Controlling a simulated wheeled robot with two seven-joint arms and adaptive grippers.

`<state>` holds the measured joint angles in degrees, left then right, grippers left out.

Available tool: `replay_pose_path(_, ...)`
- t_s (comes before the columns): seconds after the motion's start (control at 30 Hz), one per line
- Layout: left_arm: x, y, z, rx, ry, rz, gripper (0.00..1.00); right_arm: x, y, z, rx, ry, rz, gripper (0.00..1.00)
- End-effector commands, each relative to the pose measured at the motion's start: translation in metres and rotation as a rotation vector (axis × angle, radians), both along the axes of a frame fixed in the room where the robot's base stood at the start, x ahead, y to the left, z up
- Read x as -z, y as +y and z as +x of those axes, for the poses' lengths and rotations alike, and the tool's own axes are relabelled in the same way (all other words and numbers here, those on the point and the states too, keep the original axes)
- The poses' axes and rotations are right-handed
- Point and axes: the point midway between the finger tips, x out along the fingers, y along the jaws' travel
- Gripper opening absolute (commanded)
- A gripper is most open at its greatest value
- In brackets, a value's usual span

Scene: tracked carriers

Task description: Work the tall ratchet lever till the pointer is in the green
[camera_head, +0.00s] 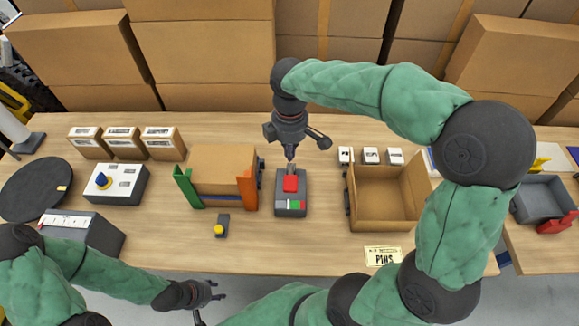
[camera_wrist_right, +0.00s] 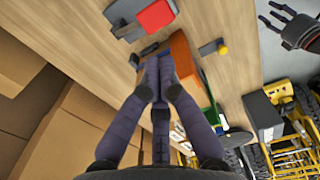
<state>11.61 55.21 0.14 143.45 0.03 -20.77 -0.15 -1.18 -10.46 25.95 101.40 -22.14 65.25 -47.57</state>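A grey box (camera_head: 290,208) stands mid-table with a red block (camera_head: 290,184) on top and a small green-and-white patch (camera_head: 294,204) on its front. The red block also shows in the right wrist view (camera_wrist_right: 157,16). I cannot make out a tall lever clearly; a short grey piece behind the red block is partly hidden by my right gripper (camera_head: 290,155). That gripper points down just above and behind the block, its fingertips (camera_wrist_right: 158,62) together with nothing visible between them. My left gripper (camera_head: 212,291) is low at the table's front edge, fingers spread and empty.
A dark box with a white scale (camera_head: 66,221) stands at left. A carrier with green and orange ends (camera_head: 247,190) stands left of the grey box, an open cardboard box (camera_head: 385,222) right. A yellow-knobbed piece (camera_head: 220,228) lies in front. Cartons (camera_head: 200,60) line the back.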

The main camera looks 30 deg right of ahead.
Motion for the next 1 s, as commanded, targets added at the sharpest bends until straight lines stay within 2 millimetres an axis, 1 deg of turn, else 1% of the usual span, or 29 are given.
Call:
replay_pose_path(0.17, 0.007, 0.000, 0.000, 0.000, 0.000, 0.000, 0.40, 0.027, 0.000, -0.001, 0.000, 0.004, 0.000, 0.00)
replay_pose_path(0.4, 0.017, 0.000, 0.000, 0.000, 0.000, 0.000, 0.40, 0.073, 0.000, -0.001, 0.001, 0.004, 0.000, 0.00)
replay_pose_path(0.6, 0.025, 0.000, 0.000, 0.000, 0.000, 0.000, 0.40, 0.108, 0.000, -0.001, 0.000, 0.003, -0.001, 0.00)
replay_pose_path(0.8, 0.030, 0.000, 0.000, 0.000, 0.000, 0.000, 0.40, 0.129, 0.000, -0.001, 0.001, 0.002, 0.000, 0.00)
replay_pose_path(1.0, 0.031, 0.000, 0.000, 0.000, 0.000, 0.000, 0.40, 0.135, 0.000, 0.000, 0.000, 0.000, 0.000, 0.00)
